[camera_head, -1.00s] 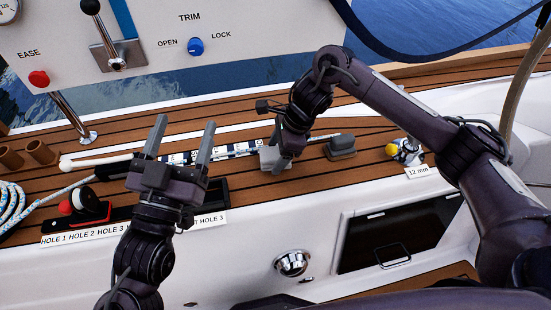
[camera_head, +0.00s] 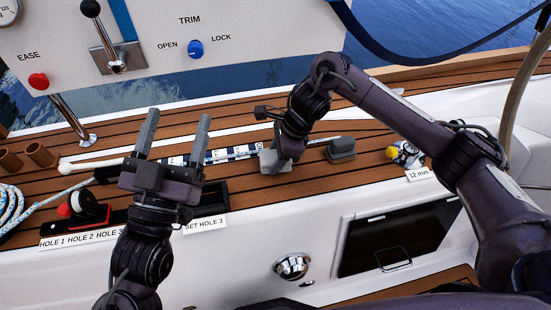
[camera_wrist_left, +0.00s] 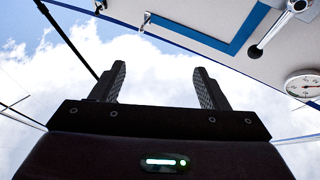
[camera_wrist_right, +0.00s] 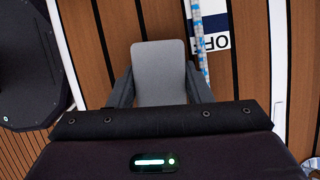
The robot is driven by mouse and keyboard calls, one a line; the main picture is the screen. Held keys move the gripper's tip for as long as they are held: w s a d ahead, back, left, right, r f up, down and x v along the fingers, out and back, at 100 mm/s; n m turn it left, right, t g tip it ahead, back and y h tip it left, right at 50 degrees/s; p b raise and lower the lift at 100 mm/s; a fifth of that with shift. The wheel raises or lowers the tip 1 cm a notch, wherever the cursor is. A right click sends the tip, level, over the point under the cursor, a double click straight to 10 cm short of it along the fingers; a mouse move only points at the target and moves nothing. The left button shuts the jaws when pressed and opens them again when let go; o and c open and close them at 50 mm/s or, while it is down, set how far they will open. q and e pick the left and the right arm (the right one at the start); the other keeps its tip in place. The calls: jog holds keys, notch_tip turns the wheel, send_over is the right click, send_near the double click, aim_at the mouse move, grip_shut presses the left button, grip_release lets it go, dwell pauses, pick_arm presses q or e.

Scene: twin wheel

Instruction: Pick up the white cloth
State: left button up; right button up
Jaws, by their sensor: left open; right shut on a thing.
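My right gripper (camera_head: 282,153) is low over the teak deck, shut on a light grey block-like thing (camera_head: 270,161). In the right wrist view this thing (camera_wrist_right: 160,72) is a smooth grey rectangle with rounded corners between the fingers (camera_wrist_right: 160,90). I cannot tell if it touches the deck. No thing that clearly looks like a white cloth shows in any view. My left gripper (camera_head: 176,132) is open and empty above the deck, fingers pointing up and away. The left wrist view shows its two fingers (camera_wrist_left: 156,85) apart against the sky.
A dark grey block (camera_head: 341,148) sits just right of my right gripper. A striped strip with a rope (camera_head: 232,153) runs along the deck (camera_head: 300,110). A red-knobbed piece (camera_head: 78,206) and a black tray (camera_head: 214,193) lie near the front edge. A yellow-topped fitting (camera_head: 404,153) stands right.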

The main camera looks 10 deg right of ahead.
aim_at(269, 156)
jog(key=shift+r, duration=0.1)
